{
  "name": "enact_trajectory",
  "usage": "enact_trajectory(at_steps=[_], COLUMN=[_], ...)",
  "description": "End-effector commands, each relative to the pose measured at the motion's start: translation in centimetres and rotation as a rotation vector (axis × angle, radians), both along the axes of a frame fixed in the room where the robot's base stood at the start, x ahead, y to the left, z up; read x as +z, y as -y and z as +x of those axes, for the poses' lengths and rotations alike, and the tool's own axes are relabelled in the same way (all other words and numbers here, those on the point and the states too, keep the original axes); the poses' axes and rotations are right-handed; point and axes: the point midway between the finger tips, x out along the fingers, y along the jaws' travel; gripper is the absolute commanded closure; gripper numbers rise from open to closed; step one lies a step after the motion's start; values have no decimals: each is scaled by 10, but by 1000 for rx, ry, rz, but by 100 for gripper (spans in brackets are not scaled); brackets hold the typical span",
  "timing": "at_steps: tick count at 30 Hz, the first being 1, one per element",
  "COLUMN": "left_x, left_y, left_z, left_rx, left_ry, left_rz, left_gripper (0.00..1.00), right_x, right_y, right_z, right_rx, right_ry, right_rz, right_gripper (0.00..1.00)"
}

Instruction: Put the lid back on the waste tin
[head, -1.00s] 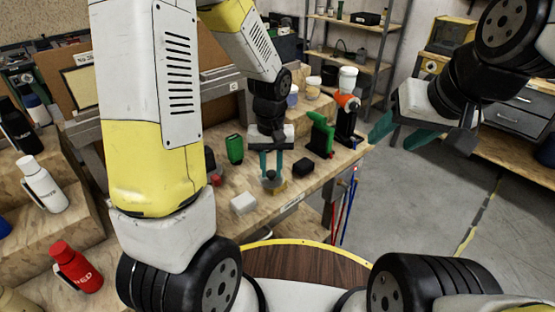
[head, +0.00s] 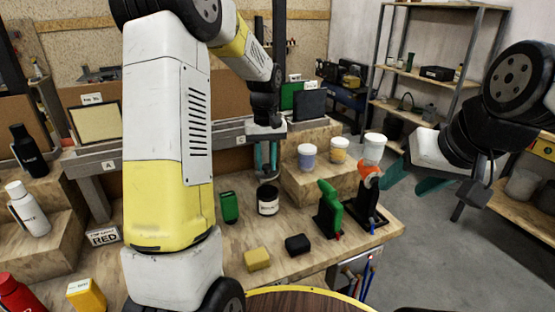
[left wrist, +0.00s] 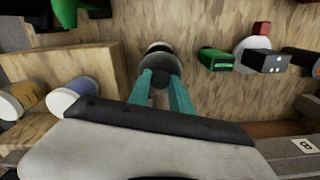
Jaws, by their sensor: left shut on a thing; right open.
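The waste tin (head: 268,203) is a small black can with a white label, upright on the workbench in the head view. My left gripper (head: 266,168) points down just above it. In the left wrist view my left gripper (left wrist: 164,88) is shut on a dark grey round lid (left wrist: 157,66). A paler rim of the tin (left wrist: 159,46) shows just beyond the lid, so the two look slightly offset. I cannot tell whether lid and tin touch. My right gripper (head: 408,180) is open and empty, out at the right of the bench.
A yellow sponge (head: 257,259) and a black block (head: 297,244) lie in front of the tin. A wooden step (head: 322,181) with tubs is behind right, and a green tool (head: 330,208) stands right.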

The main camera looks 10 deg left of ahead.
Motion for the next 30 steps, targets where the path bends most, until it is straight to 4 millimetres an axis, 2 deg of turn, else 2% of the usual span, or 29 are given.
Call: enact_trajectory(at_steps=[15, 21, 30], left_x=[-47, -55, -57], left_y=[0, 0, 0], left_z=[0, 0, 0], left_rx=[0, 0, 0], left_ry=[-1, 0, 1], left_rz=[0, 0, 0], left_gripper=[100, 100, 100], right_x=[0, 0, 0], right_y=[0, 0, 0], right_z=[0, 0, 0], right_rx=[0, 0, 0], right_ry=[0, 0, 0], right_rz=[0, 0, 0], right_gripper=[46, 46, 46])
